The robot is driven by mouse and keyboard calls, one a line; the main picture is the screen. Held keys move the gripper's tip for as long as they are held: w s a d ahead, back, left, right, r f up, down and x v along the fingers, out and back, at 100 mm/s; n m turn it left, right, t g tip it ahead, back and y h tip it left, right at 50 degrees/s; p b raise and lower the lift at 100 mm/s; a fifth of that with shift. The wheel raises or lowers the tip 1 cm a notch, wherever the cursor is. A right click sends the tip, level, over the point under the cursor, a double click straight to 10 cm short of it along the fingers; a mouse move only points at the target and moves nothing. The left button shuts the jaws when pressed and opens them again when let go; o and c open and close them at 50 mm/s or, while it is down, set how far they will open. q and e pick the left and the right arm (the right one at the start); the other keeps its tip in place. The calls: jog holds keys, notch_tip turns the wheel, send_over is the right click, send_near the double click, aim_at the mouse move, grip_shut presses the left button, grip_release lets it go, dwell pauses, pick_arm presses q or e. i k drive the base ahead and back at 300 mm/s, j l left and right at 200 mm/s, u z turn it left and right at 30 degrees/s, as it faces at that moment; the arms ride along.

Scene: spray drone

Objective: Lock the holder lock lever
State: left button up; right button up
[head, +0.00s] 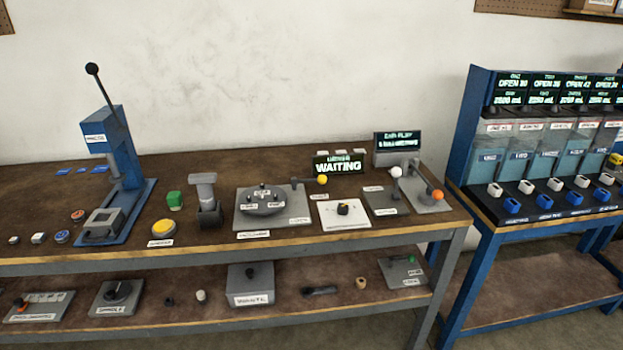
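Several levers stand on the brown workbench, and their labels are too small to read, so I cannot tell for sure which is the holder lock lever. A lever with a yellow knob (322,180) reaches right from the back right corner of a grey plate (245,220), which carries a round disc (262,208). Farther right, a white-knobbed lever (396,172) stands upright on a dark plate (381,204). An orange-knobbed lever (437,195) slants down right beside it. A small green-knobbed lever (411,259) sits on the lower shelf. Neither gripper is in view.
A blue press (120,150) with a long raised handle stands at the left. A display reading "WAITING" (338,166) stands behind the levers. A blue dispenser bench (462,220) is at the right.

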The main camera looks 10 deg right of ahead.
aim_at(321, 179)
jog(key=i+j, duration=0.15)
jog(key=i, duration=1.3)
jog(key=l+z, duration=0.05)
jog(key=l, duration=0.05)
